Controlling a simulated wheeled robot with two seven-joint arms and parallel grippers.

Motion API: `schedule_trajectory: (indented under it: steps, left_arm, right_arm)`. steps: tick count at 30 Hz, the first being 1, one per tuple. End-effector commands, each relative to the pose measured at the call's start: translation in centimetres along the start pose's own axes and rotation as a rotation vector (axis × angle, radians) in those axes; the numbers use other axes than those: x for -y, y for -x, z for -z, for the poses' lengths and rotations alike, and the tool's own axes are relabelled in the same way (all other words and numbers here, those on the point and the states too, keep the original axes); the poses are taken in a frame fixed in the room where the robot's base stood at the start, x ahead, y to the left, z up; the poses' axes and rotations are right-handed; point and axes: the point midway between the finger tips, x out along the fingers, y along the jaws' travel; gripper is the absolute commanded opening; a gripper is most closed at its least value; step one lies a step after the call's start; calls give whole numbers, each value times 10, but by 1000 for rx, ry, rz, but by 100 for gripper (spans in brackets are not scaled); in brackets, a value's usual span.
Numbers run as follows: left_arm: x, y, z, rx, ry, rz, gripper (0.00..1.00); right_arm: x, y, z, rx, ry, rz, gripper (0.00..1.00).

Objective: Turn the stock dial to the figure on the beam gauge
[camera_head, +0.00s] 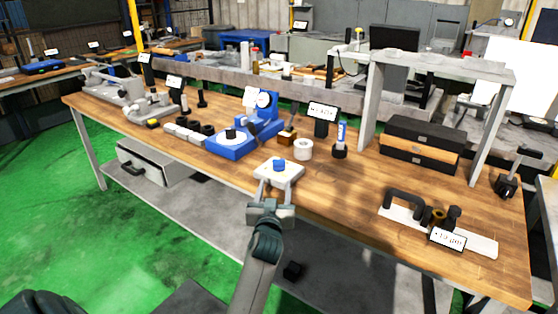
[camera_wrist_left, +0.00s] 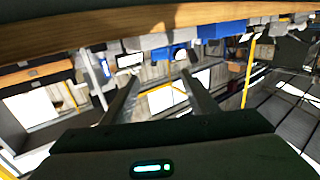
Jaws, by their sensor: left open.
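My right gripper is not in view.
A pale block with a blue knob (camera_head: 279,166) sits just beyond my left fingers; whether they touch is unclear. A white roll (camera_head: 303,150), a black-and-wood drawer box (camera_head: 420,145) under a grey frame (camera_head: 437,60) and a white plate with a black handle (camera_head: 480,243) lie to the right.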

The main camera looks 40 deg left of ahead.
Motion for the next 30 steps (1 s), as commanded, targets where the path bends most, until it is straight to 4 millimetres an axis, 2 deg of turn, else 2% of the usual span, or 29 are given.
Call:
schedule_trajectory:
  steps: [5,21,30]
  left_arm:
    - [0,-19,2,-1,0,0,53]
    - [1,-107,1,0,0,1,53]
    - [1,-148,1,-1,0,1,53]
  right_arm:
    - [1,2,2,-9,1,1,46]
    - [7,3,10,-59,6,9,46]
    - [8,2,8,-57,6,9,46]
